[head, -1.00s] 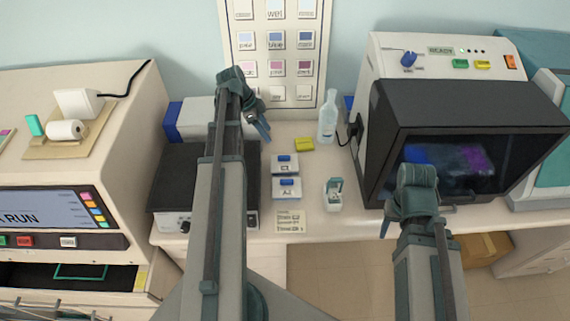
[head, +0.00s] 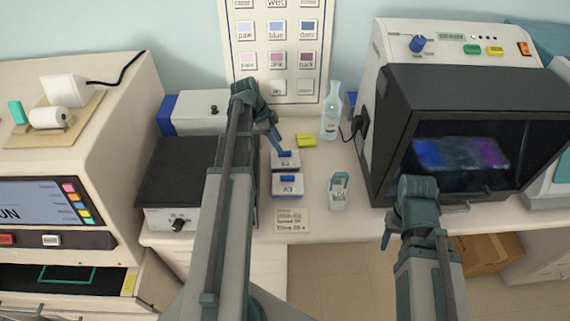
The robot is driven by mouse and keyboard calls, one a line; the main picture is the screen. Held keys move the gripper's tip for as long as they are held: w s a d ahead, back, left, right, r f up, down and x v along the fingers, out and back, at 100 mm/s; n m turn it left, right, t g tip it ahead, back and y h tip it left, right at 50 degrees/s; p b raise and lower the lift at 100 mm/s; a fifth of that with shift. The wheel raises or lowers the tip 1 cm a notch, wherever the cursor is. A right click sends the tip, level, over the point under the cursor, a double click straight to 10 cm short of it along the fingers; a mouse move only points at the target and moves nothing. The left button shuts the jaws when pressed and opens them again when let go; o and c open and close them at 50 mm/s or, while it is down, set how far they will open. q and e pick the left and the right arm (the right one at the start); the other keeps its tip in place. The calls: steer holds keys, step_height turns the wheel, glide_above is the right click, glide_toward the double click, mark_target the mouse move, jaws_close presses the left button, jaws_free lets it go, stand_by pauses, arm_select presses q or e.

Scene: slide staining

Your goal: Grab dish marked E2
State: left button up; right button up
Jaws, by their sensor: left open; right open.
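Two small white dishes with blue handles stand one behind the other on the bench in the head view. The far dish (head: 292,164) and the near dish (head: 288,190) have dark marks on their fronts, too small to read surely, so I cannot tell which is E2. My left gripper (head: 284,152) is open, its fingers at the far dish's blue handle. Whether they touch it I cannot tell. My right gripper (head: 386,240) is open and empty in front of the bench's edge, below the dark-fronted machine.
A yellow block (head: 306,140) and clear bottle (head: 331,112) stand behind the dishes. A small white-green holder (head: 338,190) is to the right, a paper note (head: 291,220) in front. A black-topped box (head: 182,172) and the dark-fronted machine (head: 405,95) flank the area.

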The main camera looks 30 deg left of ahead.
mark_target(285, 160)
arm_select(q)
steer(key=b+x, duration=0.3)
steer(key=x, duration=0.1)
steer(key=shift+d+f+b, duration=0.15)
steer(key=shift+f+b, duration=0.15)
steer(key=shift+b, duration=0.05)
steer(key=shift+r, duration=0.1)
jaws_close()
stand_by(1.0)
